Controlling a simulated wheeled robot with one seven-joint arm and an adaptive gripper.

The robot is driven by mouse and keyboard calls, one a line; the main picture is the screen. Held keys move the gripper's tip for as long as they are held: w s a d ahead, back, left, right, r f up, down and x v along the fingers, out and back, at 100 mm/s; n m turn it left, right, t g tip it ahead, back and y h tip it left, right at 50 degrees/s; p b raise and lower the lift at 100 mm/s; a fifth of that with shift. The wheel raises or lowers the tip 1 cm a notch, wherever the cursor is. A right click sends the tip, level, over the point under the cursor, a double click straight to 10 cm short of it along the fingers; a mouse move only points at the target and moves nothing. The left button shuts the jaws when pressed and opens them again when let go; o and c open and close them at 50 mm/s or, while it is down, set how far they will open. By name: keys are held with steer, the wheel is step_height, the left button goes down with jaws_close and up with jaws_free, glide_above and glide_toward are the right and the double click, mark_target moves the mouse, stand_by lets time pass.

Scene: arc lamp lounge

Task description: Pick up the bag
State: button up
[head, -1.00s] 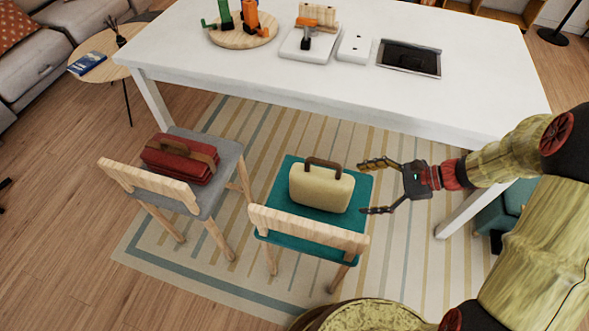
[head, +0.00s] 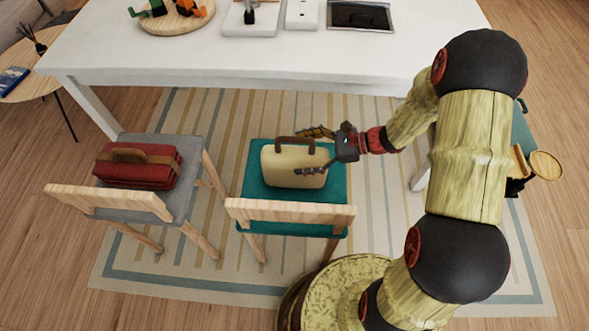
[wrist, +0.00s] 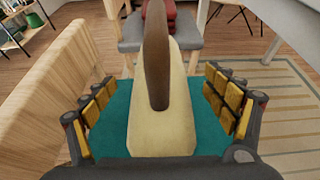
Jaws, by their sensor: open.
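A cream bag (head: 290,166) with a brown handle (head: 295,142) stands upright on the teal seat of a chair (head: 258,185). My gripper (head: 314,151) is open at the bag's right end, its fingers reaching along either side of it. In the wrist view the bag (wrist: 160,130) stands between the two open fingers of my gripper (wrist: 160,108), with a gap on each side. Its handle (wrist: 157,60) rises toward the camera. A red bag (head: 140,170) with a brown handle lies on the grey chair (head: 183,185) to the left.
A white table (head: 240,60) stands behind the chairs and holds a round board (head: 165,20) and a dark tray (head: 360,16). The teal chair's wooden backrest (head: 290,213) rises close on the near side, at left in the wrist view (wrist: 45,95).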

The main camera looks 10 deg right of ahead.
steer(key=shift+a+f, duration=0.1)
steer(key=shift+a, duration=0.2)
steer(key=shift+c, duration=0.8)
steer(key=c, duration=2)
